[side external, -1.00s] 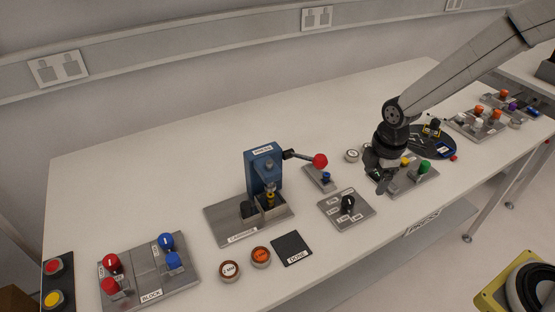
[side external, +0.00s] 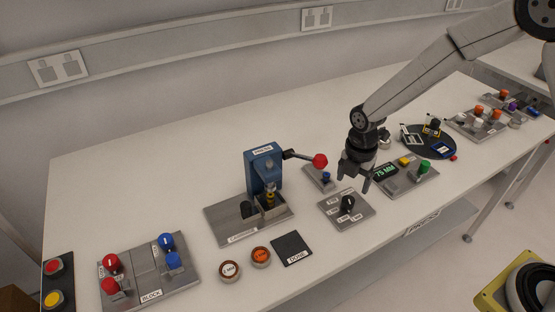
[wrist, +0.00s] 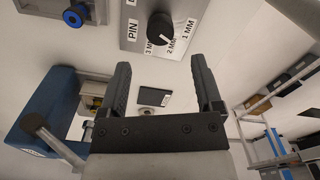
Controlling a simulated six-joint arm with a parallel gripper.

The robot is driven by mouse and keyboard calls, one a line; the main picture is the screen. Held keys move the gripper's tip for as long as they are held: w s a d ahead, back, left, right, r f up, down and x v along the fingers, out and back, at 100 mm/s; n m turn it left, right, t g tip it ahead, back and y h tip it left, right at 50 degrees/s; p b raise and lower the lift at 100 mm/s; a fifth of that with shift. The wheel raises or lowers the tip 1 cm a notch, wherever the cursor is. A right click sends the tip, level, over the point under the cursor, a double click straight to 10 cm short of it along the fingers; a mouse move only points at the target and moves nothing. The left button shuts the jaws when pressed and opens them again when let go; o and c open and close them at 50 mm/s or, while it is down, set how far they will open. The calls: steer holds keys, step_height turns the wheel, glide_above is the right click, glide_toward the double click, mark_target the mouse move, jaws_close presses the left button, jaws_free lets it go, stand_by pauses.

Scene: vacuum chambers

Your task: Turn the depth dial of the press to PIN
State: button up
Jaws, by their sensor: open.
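The depth dial is a black knob (side external: 348,203) with a white pointer line on a grey plate (side external: 330,212), right of the blue press (side external: 262,165). In the wrist view the knob (wrist: 161,26) is at the top, past the fingertips, with labels PIN, 3 MM, 2 MM and 1 MM around it. My gripper (side external: 355,178) is open and empty, above and close to the dial plate. Its two fingers also show in the wrist view (wrist: 160,70), apart from the knob.
A small plate with a blue knob (side external: 326,176) lies behind the dial plate. A dark DONE pad (side external: 292,248) lies front left.

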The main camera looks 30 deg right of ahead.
mark_target(349, 199)
steer(key=shift+f, duration=3.7)
jaws_close()
